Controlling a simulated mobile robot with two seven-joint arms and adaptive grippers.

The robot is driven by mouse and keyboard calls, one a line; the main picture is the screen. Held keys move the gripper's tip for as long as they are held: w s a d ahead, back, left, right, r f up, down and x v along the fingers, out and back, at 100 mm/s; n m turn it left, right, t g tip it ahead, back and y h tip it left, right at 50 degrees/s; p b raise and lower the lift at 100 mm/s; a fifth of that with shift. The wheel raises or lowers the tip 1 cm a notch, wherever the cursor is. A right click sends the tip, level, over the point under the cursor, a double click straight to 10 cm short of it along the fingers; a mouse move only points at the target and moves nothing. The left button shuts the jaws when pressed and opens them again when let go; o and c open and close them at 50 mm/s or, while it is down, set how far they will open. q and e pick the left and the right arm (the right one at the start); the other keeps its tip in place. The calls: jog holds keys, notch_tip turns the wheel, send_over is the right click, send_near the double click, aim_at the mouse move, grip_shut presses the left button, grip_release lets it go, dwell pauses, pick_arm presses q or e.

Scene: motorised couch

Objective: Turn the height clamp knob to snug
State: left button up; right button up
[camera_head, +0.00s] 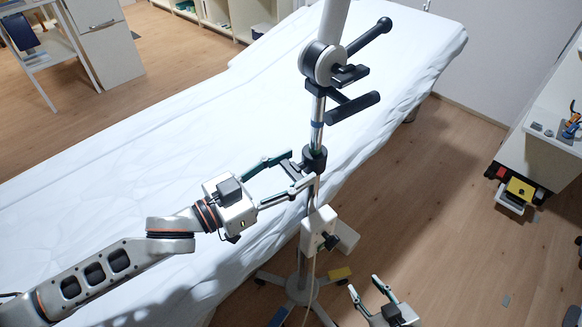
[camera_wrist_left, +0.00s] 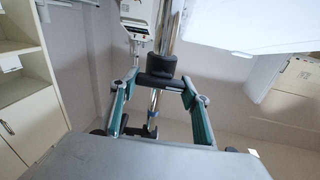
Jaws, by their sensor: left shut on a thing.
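A metal post (camera_head: 317,128) stands beside the couch, with a black clamp collar (camera_head: 315,158) partway up. The dark height clamp knob (camera_head: 296,168) sticks out from the collar toward my left gripper. My left gripper (camera_head: 301,169) is shut on the knob, one finger on each side. In the left wrist view the black knob (camera_wrist_left: 160,84) spans between the fingertips, with the collar (camera_wrist_left: 162,65) behind it. The fingers hide the knob's ends. My right gripper (camera_head: 364,284) is at the bottom of the head view, fingers apart and empty, away from the post.
The couch (camera_head: 130,190) with a white sheet lies behind the post. Above the collar are a round joint (camera_head: 320,64) and black handles (camera_head: 352,107). A white box (camera_head: 318,232) is lower on the post, above a wheeled base (camera_head: 298,290). A cabinet (camera_head: 553,135) stands right.

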pick_arm(q)
jog(key=m+p, duration=0.3)
jog(key=m, duration=0.1)
jog(key=shift+s+d+r, duration=0.1)
jog(key=shift+r, duration=0.05)
jog(key=m+p, duration=0.1)
jog(key=m, duration=0.1)
jog(key=shift+m+p, duration=0.3)
jog(key=shift+s+f+m+p, duration=0.1)
jog(key=shift+f+m+p, duration=0.2)
jog(key=shift+m, duration=0.5)
jog(key=shift+r, duration=0.1)
jog(key=o, duration=1.1)
